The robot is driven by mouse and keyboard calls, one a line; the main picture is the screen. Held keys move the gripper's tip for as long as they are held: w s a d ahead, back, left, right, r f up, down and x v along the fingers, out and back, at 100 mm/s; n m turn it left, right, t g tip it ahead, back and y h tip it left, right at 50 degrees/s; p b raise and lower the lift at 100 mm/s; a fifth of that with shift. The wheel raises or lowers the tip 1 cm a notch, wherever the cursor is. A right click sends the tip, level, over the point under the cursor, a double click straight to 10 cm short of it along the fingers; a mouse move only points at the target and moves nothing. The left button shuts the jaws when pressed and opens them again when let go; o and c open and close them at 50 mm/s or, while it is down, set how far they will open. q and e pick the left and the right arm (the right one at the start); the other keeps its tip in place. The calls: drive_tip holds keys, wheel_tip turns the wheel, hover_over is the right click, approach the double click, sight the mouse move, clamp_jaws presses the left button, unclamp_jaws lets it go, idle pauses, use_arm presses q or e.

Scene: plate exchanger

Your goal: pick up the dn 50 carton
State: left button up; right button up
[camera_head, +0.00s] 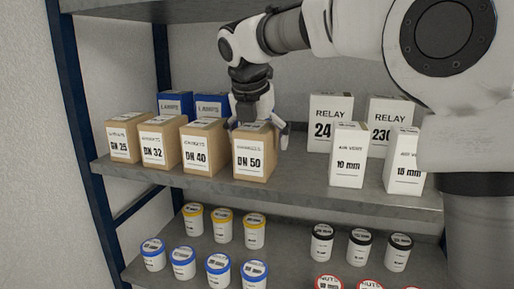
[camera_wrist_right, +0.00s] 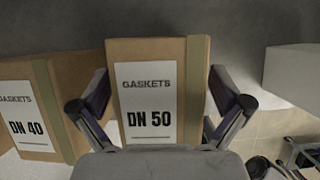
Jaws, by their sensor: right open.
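The DN 50 carton (camera_head: 254,153) is a brown gaskets box with a white label, upright on the upper shelf at the right end of a row of brown cartons. In the right wrist view the DN 50 carton (camera_wrist_right: 157,92) stands between the two fingers. My right gripper (camera_head: 259,118) reaches down over it from above and behind in the head view. The right gripper (camera_wrist_right: 158,108) is open, one finger on each side of the carton, with a small gap visible at the right. Whether the left finger touches is unclear. My left gripper is not in view.
The DN 40 carton (camera_head: 203,146) stands close on the left, with DN 32 (camera_head: 158,142) and DN 25 (camera_head: 125,138) beyond. Blue lamps boxes (camera_head: 175,105) stand behind. Lidded tubs (camera_head: 218,268) fill the lower shelf.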

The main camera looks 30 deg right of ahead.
idle(0.3)
drive_tip(key=c, duration=1.3)
drive_tip(key=shift+f, duration=0.1)
